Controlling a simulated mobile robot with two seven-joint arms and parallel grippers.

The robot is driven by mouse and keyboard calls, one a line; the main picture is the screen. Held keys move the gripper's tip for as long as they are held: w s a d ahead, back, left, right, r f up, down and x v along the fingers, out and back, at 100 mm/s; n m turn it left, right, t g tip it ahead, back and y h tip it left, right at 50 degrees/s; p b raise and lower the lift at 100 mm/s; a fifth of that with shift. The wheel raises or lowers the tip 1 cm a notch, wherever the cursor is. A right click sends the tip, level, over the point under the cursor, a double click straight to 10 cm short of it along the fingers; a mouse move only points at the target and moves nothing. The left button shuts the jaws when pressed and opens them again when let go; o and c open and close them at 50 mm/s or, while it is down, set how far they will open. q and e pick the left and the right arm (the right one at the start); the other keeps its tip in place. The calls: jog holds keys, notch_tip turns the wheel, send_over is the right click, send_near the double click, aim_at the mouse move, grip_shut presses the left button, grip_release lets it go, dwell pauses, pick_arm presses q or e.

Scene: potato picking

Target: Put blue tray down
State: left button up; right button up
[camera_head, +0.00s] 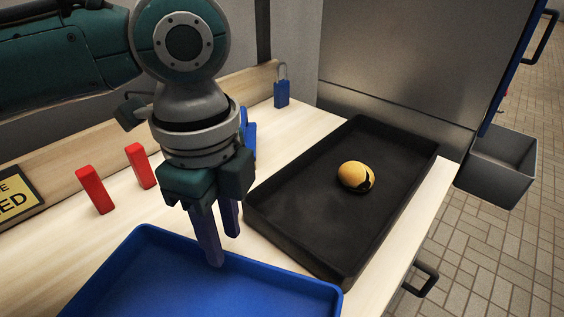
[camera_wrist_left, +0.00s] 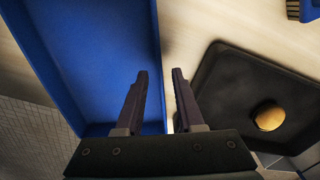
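The blue tray (camera_head: 160,287) lies at the bottom left of the head view, partly cut off by the frame, and looks empty. It also fills the left of the left wrist view (camera_wrist_left: 100,45). My left gripper (camera_head: 226,250) points down over the tray's edge beside the black tray. In the wrist view its two fingers (camera_wrist_left: 161,75) are apart, with the tray's side wall in line between them. I see no finger pressing on the wall. My right gripper is not in view.
A black tray (camera_head: 290,215) holding one yellow potato (camera_head: 355,175) with a dark patch lies on the table to the right. Two red blocks (camera_head: 95,189) (camera_head: 141,165) stand at left. A blue padlock (camera_head: 281,94) is at the back. A metal bin (camera_head: 497,165) is beyond the table's right edge.

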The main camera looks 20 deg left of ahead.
pick_arm(q)
notch_tip(320, 180, up, 8)
jog(key=f+p, duration=0.1)
jog(key=s+d+f+n+t+h, duration=0.2)
jog(key=s+d+f+n+h, duration=0.15)
jog(key=s+d+n, duration=0.3)
jog(key=s+a+n+y, duration=0.1)
jog(key=s+a+n, duration=0.1)
jog(key=a+n, duration=0.1)
jog(key=s+a+f+n+t+y, duration=0.1)
jog(key=s+a+n, duration=0.2)
jog(key=s+a+n+y, duration=0.1)
jog(key=s+a+n, duration=0.1)
jog(key=a+n, duration=0.1)
jog(key=shift+s+a+f+n+t, duration=0.25)
jog(key=shift+s+a+n+t, duration=0.05)
jog(key=shift+s+a+n, duration=0.1)
notch_tip(320, 180, up, 52)
jog(key=p, duration=5.2)
jog(key=shift+f, duration=0.15)
jog(key=shift+w, duration=0.1)
